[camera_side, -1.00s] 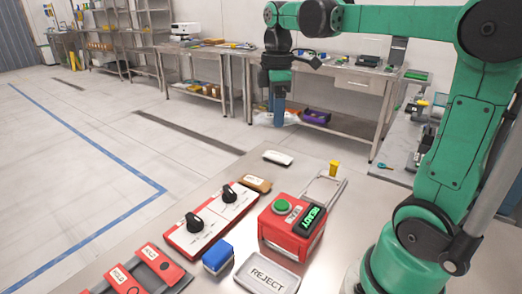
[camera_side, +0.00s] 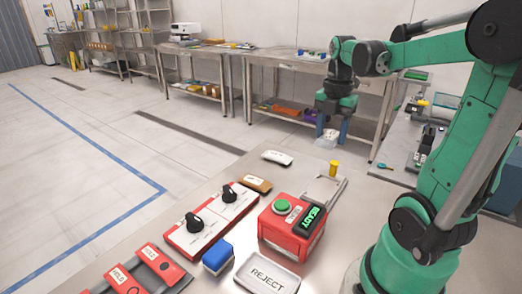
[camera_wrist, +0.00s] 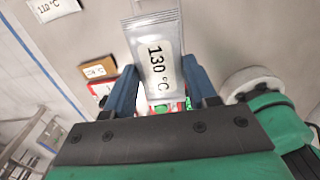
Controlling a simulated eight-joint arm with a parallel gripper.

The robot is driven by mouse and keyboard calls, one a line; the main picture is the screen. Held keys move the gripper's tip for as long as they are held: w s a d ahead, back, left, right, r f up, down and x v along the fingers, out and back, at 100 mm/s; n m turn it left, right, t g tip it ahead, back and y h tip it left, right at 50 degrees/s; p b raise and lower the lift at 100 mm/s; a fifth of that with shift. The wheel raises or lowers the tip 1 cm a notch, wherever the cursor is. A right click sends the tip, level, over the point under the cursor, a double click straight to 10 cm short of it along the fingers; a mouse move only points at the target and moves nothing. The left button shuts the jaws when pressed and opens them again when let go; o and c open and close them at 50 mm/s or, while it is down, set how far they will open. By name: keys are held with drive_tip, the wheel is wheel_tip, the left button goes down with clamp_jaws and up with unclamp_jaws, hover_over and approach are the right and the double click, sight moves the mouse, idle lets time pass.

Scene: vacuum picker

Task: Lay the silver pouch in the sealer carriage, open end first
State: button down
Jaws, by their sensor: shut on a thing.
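My gripper (camera_side: 331,130) is shut on the silver pouch (camera_wrist: 157,62), which carries a white "130 °C" label. In the wrist view the pouch sits between the two blue fingers, with a ribbed edge at its top; I cannot tell which end is open. The sealer (camera_side: 292,226) is a red box with a green button and a "READY" display. The grey carriage frame (camera_side: 338,187) lies behind it, with a yellow knob.
A white packet (camera_side: 276,157) and a brown packet (camera_side: 255,184) lie left of the carriage. The red dial panel (camera_side: 210,222), blue block (camera_side: 217,257), REJECT tray (camera_side: 247,285) and red HOLD rack (camera_side: 152,270) stand nearer. Bare table lies between the white packet and the carriage.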

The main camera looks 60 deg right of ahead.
sight(322, 189)
wheel_tip(322, 189, down, 12)
drive_tip(key=shift+f, duration=0.25)
idle(0.3)
drive_tip(key=shift+f, duration=0.2)
drive_tip(key=shift+c, duration=1.3)
unclamp_jaws()
